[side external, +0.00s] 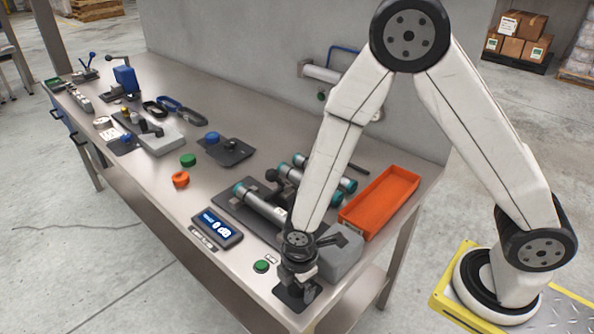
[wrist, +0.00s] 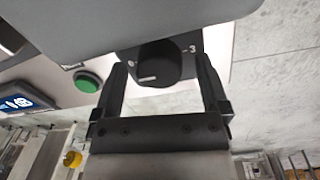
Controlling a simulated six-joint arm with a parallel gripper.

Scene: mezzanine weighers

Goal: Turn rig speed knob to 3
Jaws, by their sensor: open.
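The rig speed knob (wrist: 160,66) is black and round, with a short white mark on its left part in the wrist view. The mark lies away from the printed 3 (wrist: 191,48), which sits on the black plate to the knob's upper right. My gripper (wrist: 162,72) is open, with one finger on each side of the knob; I cannot tell whether either finger touches it. In the side view my gripper (side external: 298,281) is low over the black plate (side external: 289,294) at the table's near corner, and hides the knob.
A green button (side external: 262,266) sits just left of the gripper, and a lit display (side external: 217,229) stands farther left. A grey block (side external: 342,254) is close on the right, with an orange tray (side external: 381,201) beyond. Metal cylinders (side external: 262,208) lie behind. The table's front edge is near.

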